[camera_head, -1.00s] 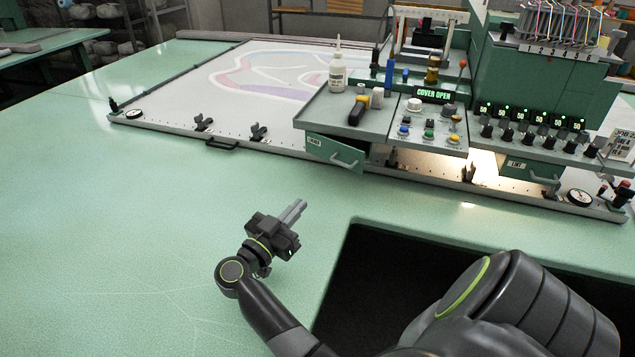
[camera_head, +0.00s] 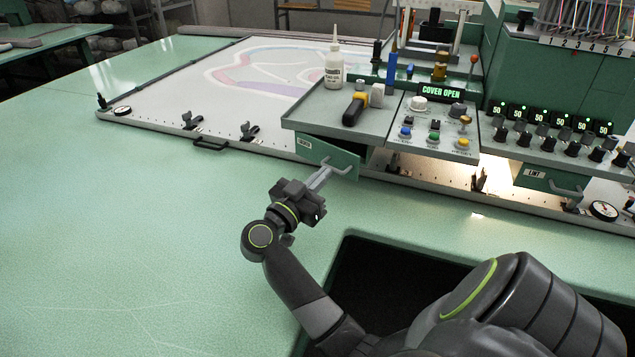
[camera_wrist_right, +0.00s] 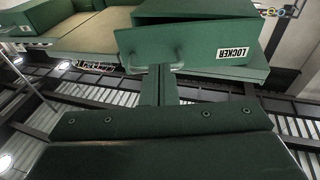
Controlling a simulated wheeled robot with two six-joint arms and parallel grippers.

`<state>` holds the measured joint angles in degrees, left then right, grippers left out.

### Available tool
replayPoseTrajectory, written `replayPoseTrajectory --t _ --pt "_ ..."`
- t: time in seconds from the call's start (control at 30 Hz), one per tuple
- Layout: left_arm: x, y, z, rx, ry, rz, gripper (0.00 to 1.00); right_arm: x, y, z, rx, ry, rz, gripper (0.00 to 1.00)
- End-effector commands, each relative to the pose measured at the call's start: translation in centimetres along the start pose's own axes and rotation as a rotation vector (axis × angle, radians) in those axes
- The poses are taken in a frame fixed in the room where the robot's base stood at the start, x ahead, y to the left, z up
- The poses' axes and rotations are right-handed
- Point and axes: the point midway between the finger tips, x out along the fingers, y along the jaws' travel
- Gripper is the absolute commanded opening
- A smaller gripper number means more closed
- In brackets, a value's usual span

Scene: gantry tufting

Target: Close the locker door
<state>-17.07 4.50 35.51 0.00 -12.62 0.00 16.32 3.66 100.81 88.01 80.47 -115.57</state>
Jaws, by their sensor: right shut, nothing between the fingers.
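The green locker door (camera_head: 327,156) hangs under the tray on the near side of the machine. It stands ajar, angled out from the locker body. Its bar handle (camera_head: 344,169) is on its right part in the head view. In the right wrist view the door (camera_wrist_right: 195,45) carries a LOCKER label (camera_wrist_right: 233,53), and the open gap shows above it. My right gripper (camera_head: 322,178) is shut and empty, its fingertips right by the handle. In the wrist view the fingertips (camera_wrist_right: 158,78) overlap the handle; I cannot tell whether they touch. My left gripper is not in view.
A control panel (camera_head: 434,125) reading COVER OPEN is to the right. A second green door (camera_head: 545,178) with a handle is farther right. The green table (camera_head: 130,220) is clear at left.

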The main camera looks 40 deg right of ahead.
Motion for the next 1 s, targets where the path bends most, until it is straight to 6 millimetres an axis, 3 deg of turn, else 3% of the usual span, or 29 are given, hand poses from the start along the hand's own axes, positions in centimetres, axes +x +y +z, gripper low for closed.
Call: replayPoseTrajectory --t 0.33,1.0 --pt "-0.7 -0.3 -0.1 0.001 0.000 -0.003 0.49 0.2 0.1 -0.2 0.001 0.001 -0.009 0.00" --pt "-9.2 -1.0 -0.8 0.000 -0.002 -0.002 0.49 3.7 1.5 0.0 0.039 0.005 -0.251 0.00"
